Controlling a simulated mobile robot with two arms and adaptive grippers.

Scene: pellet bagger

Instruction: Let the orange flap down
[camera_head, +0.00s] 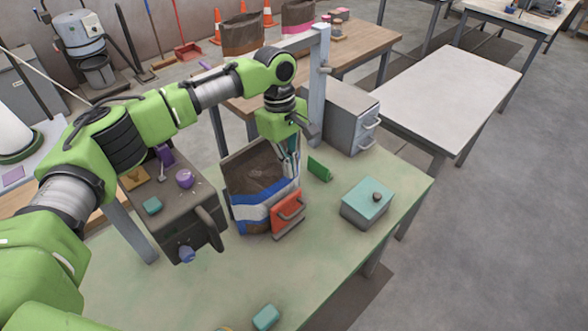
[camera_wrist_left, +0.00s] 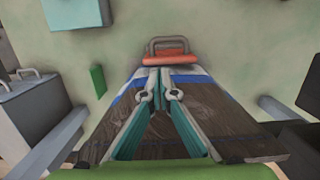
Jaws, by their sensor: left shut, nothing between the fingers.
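The orange flap (camera_head: 288,213), with a grey bar handle, is at the front of a brown container with white and blue bands (camera_head: 252,185) on the green table. In the left wrist view the flap (camera_wrist_left: 170,59) shows edge-on at the top, its grey handle on its far side. My left gripper (camera_head: 292,175) points down just above and behind the flap, over the front of the container. It is shut with nothing held; its fingertips (camera_wrist_left: 160,80) end close to the flap's near edge. I cannot tell whether they touch it. My right gripper is not in view.
A grey post (camera_head: 318,85) and a grey drawer box (camera_head: 347,115) stand behind. A teal-lidded box (camera_head: 367,202) and a small green block (camera_head: 320,168) are to the right. A dark machine (camera_head: 178,205) stands left. The green table's front is mostly clear.

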